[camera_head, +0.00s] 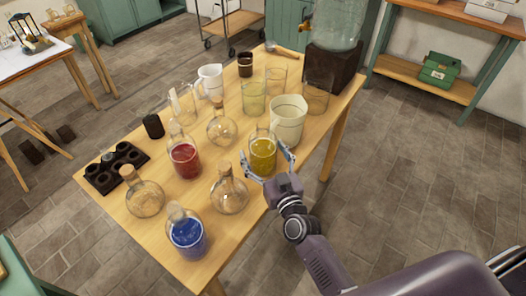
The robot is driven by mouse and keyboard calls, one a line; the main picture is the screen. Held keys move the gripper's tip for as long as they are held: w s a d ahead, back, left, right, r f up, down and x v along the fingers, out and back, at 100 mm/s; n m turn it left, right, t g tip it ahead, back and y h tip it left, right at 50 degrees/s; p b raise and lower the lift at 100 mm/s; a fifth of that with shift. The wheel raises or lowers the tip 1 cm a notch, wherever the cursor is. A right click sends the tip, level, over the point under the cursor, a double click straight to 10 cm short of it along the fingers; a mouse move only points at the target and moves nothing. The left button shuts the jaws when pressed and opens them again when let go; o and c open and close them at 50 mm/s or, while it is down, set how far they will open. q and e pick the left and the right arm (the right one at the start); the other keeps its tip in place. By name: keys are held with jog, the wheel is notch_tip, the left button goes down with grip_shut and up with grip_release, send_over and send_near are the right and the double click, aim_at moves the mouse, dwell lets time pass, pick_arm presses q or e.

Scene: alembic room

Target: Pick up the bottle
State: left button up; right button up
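My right gripper (267,160) reaches in from the lower right, its fingers spread to either side of a bottle of yellow liquid (263,152). The bottle stands upright on the wooden table near its right edge. A small gap seems to show between the bottle and the right finger; contact on the left is unclear. Other bottles are a round one with red liquid (185,158), one with blue liquid (187,236) at the front corner, and clear corked flasks (229,193) and (145,198). My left gripper is not in view.
A cream pot (287,121) stands close behind the yellow bottle. Several glass beakers (254,97) and a white jug (210,82) stand farther back. A dark holder (116,167) lies at the left edge. Open floor (400,180) is to the right.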

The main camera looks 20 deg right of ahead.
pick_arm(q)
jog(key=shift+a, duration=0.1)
pick_arm(e)
jog(key=shift+c, duration=0.4)
jog(key=c, duration=1.8)
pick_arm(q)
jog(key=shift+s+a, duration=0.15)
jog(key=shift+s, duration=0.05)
pick_arm(e)
jog(key=shift+w+r, duration=0.1)
jog(key=shift+r, duration=0.05)
jog(key=shift+c, duration=0.7)
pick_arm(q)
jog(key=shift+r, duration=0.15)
pick_arm(e)
jog(key=shift+r, duration=0.2)
